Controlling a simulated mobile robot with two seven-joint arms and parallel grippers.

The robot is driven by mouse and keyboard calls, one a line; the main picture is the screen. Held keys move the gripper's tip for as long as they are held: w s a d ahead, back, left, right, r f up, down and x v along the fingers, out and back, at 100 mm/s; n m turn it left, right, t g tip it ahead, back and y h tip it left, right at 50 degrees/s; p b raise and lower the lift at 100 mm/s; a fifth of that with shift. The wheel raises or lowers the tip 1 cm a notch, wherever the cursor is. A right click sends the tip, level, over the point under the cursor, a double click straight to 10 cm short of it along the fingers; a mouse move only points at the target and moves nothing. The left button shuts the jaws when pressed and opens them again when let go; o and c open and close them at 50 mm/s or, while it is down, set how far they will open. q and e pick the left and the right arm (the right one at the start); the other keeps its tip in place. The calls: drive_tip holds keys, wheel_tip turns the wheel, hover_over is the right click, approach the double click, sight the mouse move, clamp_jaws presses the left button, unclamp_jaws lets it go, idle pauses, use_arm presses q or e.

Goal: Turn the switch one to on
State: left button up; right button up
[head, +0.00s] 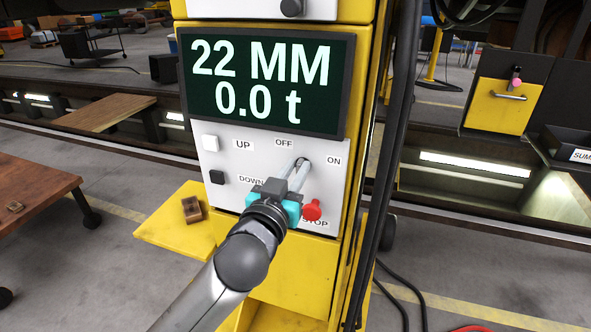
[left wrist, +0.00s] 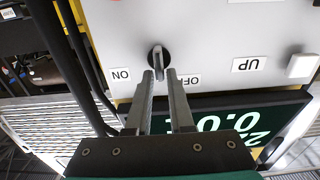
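The switch (head: 304,161) is a dark round knob with a lever, on the white panel of the yellow column, between the OFF label (head: 284,142) and the ON label (head: 334,160). In the left wrist view the switch (left wrist: 158,58) appears upside down, its lever pointing toward the side of the labels. My left gripper (head: 296,172) reaches the panel with its fingertips at the switch. The fingers (left wrist: 161,77) are apart with a narrow gap, and the lever's end shows between their tips. Whether a finger touches it I cannot tell. My right gripper is not in view.
The display (head: 265,82) above reads 22 MM and 0.0 t. A red stop button (head: 312,210), a white UP button (head: 210,143) and a black DOWN button (head: 217,177) are close by. Black cables (head: 396,140) run down the column's right side.

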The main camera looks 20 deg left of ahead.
use_arm(q)
clamp_jaws()
idle(0.4)
drive_tip(key=shift+d+m+p, duration=0.1)
drive_tip(key=shift+m+p, duration=0.75)
drive_tip(key=shift+m, duration=0.15)
drive_tip(key=m+p, duration=0.1)
drive_tip(key=m, duration=0.1)
drive_tip(key=shift+d+m+p, duration=0.2)
drive_tip(key=shift+m+p, duration=0.1)
drive_tip(key=shift+m, duration=0.1)
drive_tip(key=m+p, duration=0.1)
drive_tip(key=m, duration=0.2)
drive_tip(key=shift+d+f+p, duration=0.1)
drive_tip(key=shift+d+p, duration=0.1)
drive_tip(key=shift+p, duration=0.2)
drive_tip(key=shift+d+f+m+p, duration=0.1)
drive_tip(key=shift+m+p, duration=0.25)
drive_tip(key=shift+m, duration=0.65)
drive_tip(key=shift+d+f+m+p, duration=0.1)
drive_tip(key=shift+m+p, duration=0.2)
drive_tip(key=shift+m, duration=0.7)
